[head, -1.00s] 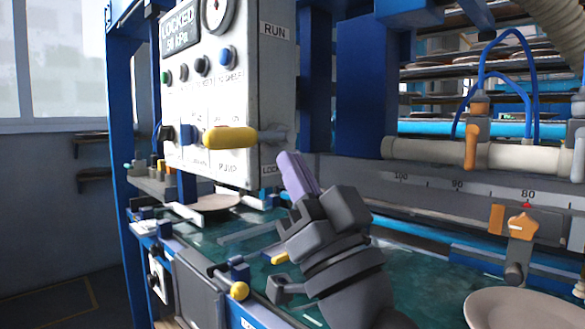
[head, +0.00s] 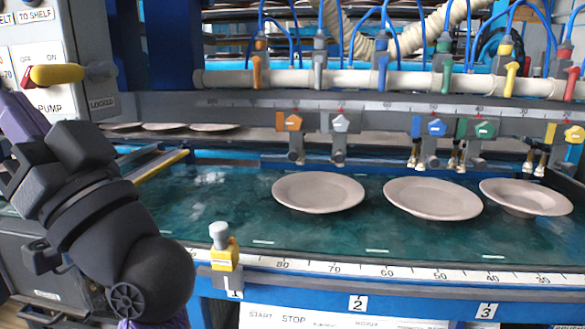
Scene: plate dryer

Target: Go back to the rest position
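My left gripper (head: 20,115) is at the left edge of the head view, with purple fingers and a dark wrist. It is in front of the lower part of the control panel (head: 92,35). The fingers are seen from the side and overlap, so their opening cannot be told. No object shows in them. The panel's yellow-handled lever (head: 57,74) is just above the fingers, and I cannot tell whether they touch it. My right gripper is not in view.
Three plates, left (head: 318,191), middle (head: 433,198) and right (head: 525,196), lie on the green belt (head: 240,215). Smaller plates (head: 165,126) lie behind at left. Coloured valves hang from a white pipe (head: 340,79). A yellow-grey clamp (head: 222,250) stands on the scaled front rail.

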